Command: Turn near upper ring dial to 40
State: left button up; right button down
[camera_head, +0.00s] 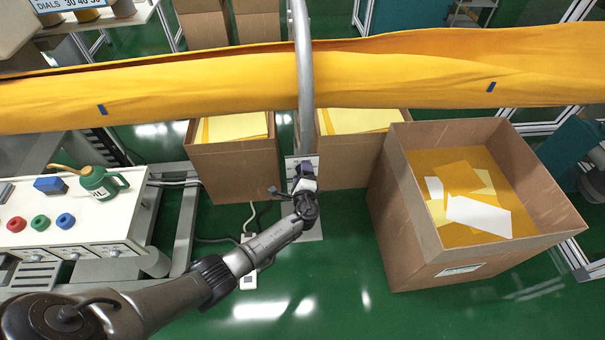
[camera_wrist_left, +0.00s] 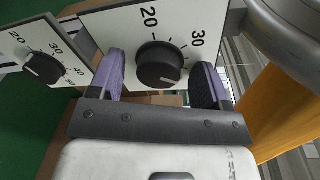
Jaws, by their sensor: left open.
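In the left wrist view a white dial plate carries a black round knob (camera_wrist_left: 159,65) with the printed numbers 20 and 30 and tick marks. My left gripper (camera_wrist_left: 163,75) is open, with its purple fingers on either side of this knob and a narrow gap seen at each side. The knob's exact setting is too small to read. A second dial (camera_wrist_left: 43,68) with a black knob and a printed scale shows at the left. In the head view my left gripper (camera_head: 304,180) is at the small white panel by the grey post; the knob is hidden there. My right gripper is not in view.
A yellow felt tube (camera_head: 200,84) spans the scene above, passing the grey post (camera_head: 303,60). A large cardboard box (camera_head: 415,235) with sheets stands right. Smaller boxes (camera_head: 240,175) stand behind. A white bench (camera_head: 100,230) with an oil can (camera_head: 100,182) is left. A dials sign (camera_head: 62,3) is cut off.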

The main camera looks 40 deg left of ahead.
pick_arm(q)
jog(key=p+v, duration=0.5)
jog(key=v, duration=0.8)
jog(key=shift+s+d, duration=0.3)
